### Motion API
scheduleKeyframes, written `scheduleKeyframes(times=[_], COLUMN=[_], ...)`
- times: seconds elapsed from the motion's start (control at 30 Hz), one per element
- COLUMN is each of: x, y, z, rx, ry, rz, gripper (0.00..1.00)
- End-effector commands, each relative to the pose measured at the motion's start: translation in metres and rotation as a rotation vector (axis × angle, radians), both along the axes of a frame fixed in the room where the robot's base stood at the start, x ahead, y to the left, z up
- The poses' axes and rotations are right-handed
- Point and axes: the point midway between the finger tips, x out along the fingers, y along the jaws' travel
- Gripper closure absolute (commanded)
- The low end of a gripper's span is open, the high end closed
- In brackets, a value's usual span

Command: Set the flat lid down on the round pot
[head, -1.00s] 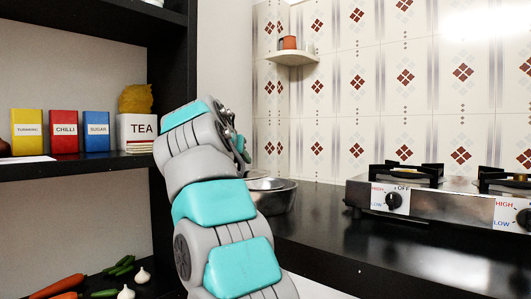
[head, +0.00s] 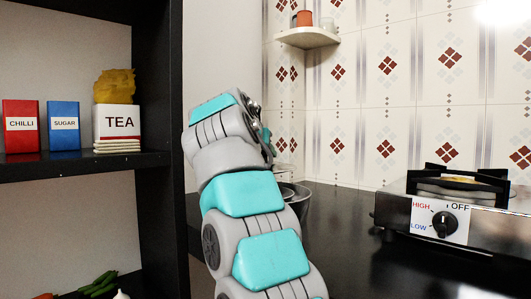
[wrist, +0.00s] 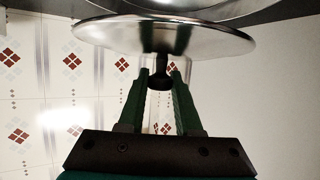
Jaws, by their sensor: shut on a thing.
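The flat lid (wrist: 110,34) is a shiny metal disc with a dark knob (wrist: 160,78). In the wrist view my gripper (wrist: 161,70) is shut on that knob, its two dark green fingers on either side. The curved metal of the round pot (wrist: 215,8) shows beyond the lid at the top edge of the wrist view. I cannot tell whether lid and pot touch. In the head view the pot (head: 301,207) stands on the dark counter, largely hidden behind my arm. My gripper's fingers are hidden there.
The stove (head: 452,215) stands on the counter (head: 365,255) at the right, with clear counter between it and the pot. A dark shelf (head: 60,167) at the left holds spice boxes and a tea box (head: 117,122). A small corner shelf (head: 307,38) is on the tiled wall.

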Motion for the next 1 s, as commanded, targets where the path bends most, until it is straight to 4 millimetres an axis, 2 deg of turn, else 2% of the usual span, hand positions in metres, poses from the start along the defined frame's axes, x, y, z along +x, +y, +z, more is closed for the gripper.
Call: scheduleKeyframes(times=[0.07, 0.7, 1.0], x=[0.000, 0.000, -0.001], y=[-0.001, 0.000, 0.000], z=[0.001, -0.045, -0.059], rx=[0.000, 0.001, 0.001], ry=[-0.003, -0.001, -0.001], rz=[-0.004, -0.002, -0.002], gripper=[1.00, 1.00, 1.00])
